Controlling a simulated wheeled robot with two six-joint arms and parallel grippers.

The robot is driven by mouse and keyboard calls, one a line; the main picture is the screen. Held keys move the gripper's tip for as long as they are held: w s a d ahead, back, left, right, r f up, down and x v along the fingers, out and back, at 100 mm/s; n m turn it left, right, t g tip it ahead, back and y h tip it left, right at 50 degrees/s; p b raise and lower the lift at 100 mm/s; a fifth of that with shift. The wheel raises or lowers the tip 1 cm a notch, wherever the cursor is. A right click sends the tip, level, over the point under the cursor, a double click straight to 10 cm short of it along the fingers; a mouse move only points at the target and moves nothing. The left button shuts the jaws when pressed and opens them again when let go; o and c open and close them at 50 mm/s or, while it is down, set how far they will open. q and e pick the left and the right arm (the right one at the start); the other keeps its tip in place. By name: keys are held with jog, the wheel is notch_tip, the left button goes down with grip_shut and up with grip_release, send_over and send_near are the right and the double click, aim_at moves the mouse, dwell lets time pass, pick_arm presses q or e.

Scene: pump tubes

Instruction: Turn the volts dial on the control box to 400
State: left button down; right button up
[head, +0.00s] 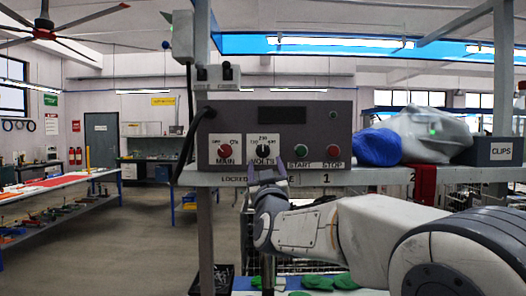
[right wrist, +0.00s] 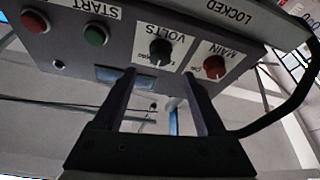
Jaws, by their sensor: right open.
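The grey control box (head: 318,112) stands on a shelf in the middle of the head view. Its volts dial (head: 263,149) is a black knob on a white plate, partly covered by my right gripper (head: 266,168). In the right wrist view the box appears upside down, with the volts dial (right wrist: 160,51) lying between the tips of my open right gripper (right wrist: 160,75). The fingers straddle the dial in that view; I cannot tell whether they touch it. The dial's pointer setting is too small to read. My left gripper is not in view.
The red main knob (right wrist: 214,67) sits close beside one right finger. The green start button (head: 301,151) and red stop button (head: 333,151) are right of the dial. A black cable (head: 187,150) hangs at the box's left. A clips bin (head: 497,151) stands farther right.

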aim_at(263, 152)
jog(key=p+x, duration=0.3)
jog(key=x, duration=0.3)
jog(key=shift+r, duration=0.1)
jog(key=shift+w+r, duration=0.1)
jog(key=shift+w, duration=0.5)
grip_shut()
